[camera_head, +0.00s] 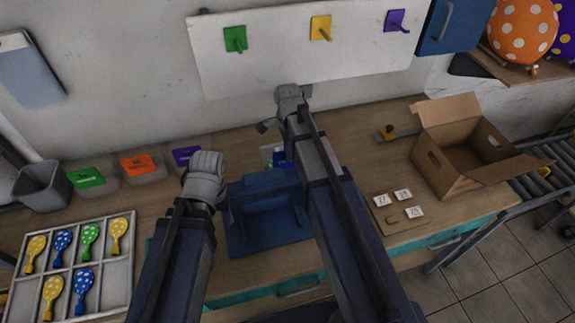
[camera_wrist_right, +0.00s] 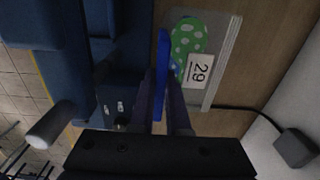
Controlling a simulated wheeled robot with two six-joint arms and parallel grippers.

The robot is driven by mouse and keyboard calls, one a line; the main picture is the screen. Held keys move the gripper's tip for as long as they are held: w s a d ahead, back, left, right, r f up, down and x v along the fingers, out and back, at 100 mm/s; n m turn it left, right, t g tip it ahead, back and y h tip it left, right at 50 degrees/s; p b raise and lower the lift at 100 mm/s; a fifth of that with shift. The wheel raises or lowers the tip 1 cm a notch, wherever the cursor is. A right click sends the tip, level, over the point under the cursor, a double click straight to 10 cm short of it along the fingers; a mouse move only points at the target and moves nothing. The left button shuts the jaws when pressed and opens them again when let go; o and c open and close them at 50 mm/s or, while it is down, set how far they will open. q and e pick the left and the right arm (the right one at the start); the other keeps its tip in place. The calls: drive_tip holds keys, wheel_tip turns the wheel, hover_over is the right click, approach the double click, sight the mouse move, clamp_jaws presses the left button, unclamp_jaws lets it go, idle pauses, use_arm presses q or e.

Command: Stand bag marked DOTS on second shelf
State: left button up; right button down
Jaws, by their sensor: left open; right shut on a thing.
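My right gripper (camera_wrist_right: 162,115) is shut on a thin bright blue piece (camera_wrist_right: 163,60), seen edge-on in the right wrist view. Beyond it is a clear pouch (camera_wrist_right: 217,62) with a green white-dotted balloon and a label reading 29. I cannot tell whether the blue piece joins the pouch. No DOTS marking is readable. In the head view, the pouch (camera_head: 267,151) and blue piece (camera_head: 284,160) show beside my right arm, which hides the right fingertips. My left gripper (camera_head: 203,172) is open above the bench, left of the blue press; its fingers are mostly hidden.
A dark blue press (camera_head: 262,235) stands between my arms. Left are a tray (camera_head: 68,243) of dotted balloons and several labelled bins (camera_head: 138,168). Right are an open carton (camera_head: 455,160) and numbered tiles (camera_head: 397,207). A wall shelf (camera_head: 515,73) holds round balloons at upper right.

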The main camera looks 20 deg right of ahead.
drive_tip(key=shift+f+b, duration=1.8)
drive_tip(key=shift+b, duration=0.05)
drive_tip(key=shift+f, duration=0.15)
drive_tip(key=c, duration=0.9)
unclamp_jaws()
wheel_tip(320, 180, up, 12)
drive_tip(key=p, duration=1.2)
drive_tip(key=shift+r, duration=0.25)
drive_tip(key=s+a+n, duration=0.3)
drive_tip(key=s+n, duration=0.1)
drive_tip(key=s+a+n, duration=0.4)
drive_tip(key=shift+n+h, duration=0.3)
drive_tip(key=shift+n, duration=0.1)
drive_tip(key=s+a+n, duration=0.6)
drive_tip(key=s+n, duration=0.4)
drive_tip(key=n, duration=0.2)
drive_tip(key=shift+s+n+h, duration=0.2)
drive_tip(key=shift+n+h, duration=0.1)
drive_tip(key=shift+n, duration=0.1)
